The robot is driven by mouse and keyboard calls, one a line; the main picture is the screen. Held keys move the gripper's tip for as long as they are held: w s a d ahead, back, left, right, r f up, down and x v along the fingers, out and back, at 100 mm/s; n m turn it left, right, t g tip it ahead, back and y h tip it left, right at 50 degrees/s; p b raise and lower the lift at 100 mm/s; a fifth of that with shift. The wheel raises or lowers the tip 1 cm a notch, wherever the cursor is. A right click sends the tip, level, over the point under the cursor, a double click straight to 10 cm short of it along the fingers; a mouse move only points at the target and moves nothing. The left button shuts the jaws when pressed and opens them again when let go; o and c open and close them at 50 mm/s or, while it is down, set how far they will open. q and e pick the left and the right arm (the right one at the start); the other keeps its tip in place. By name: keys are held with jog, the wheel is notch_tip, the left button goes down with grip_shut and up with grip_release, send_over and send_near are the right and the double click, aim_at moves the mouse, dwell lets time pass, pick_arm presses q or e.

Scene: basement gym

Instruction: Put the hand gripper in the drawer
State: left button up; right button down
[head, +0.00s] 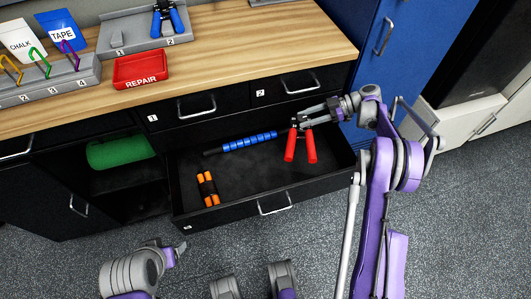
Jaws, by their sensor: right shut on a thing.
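A hand gripper with two red handles (289,148) hangs from my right gripper (301,121), handles pointing down. My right gripper is shut on its upper end. The red handles appear over the right part of the open drawer (250,178); whether they touch its floor I cannot tell. The drawer is the lower one of the black cabinet and is pulled well out. A second hand gripper with blue handles (170,18) stands on the grey holder on the worktop. My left gripper (180,249) is low at the left, away from the drawer; its fingers are not clear.
A blue ribbed stick (249,143) lies at the drawer's back, and an orange-and-black item (208,188) at its left front. The drawer's middle is clear. A red REPAIR tray (141,69) sits on the wooden worktop (255,45). A blue locker (372,60) stands right.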

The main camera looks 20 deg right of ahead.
jog(key=w+a, duration=0.2)
jog(key=a, duration=1)
notch_tip(320, 180, down, 18)
jog(key=b, duration=0.4)
jog(key=shift+w+a, duration=0.15)
jog(key=shift+f+b, duration=0.55)
jog(key=shift+f, duration=0.05)
jog(key=shift+c, duration=1.8)
grip_release()
jog(key=shift+r, duration=0.1)
